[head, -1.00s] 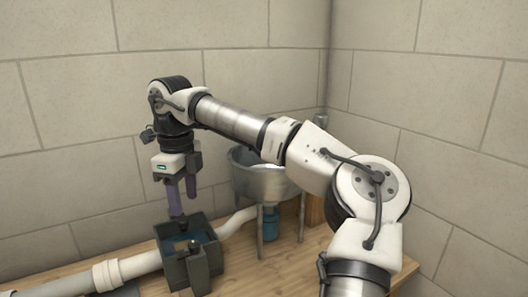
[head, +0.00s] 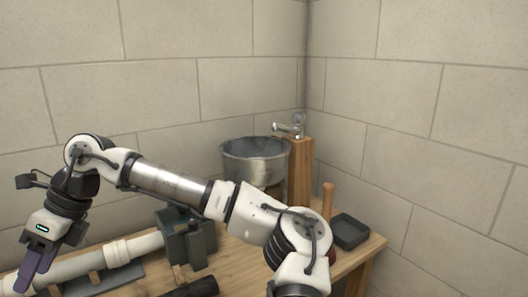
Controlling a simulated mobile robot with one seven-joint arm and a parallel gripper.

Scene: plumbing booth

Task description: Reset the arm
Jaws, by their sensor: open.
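My gripper (head: 32,278) hangs at the lower left of the head view, pointing down. Its purple fingers are open and nothing shows between them. My arm reaches across the lower part of the view from the right. The gripper is in front of a white pipe (head: 145,244) that runs along the wooden bench and is apart from the dark green box (head: 190,240) at the pipe's right end. The inside of the box is not clearly visible.
A metal basin (head: 254,160) stands in the corner beside a wooden post (head: 301,170) with a tap (head: 290,127). A dark tray (head: 349,232) sits at the bench's right end. A dark cylinder (head: 196,288) lies at the front. The bench (head: 235,262) is partly hidden by my arm.

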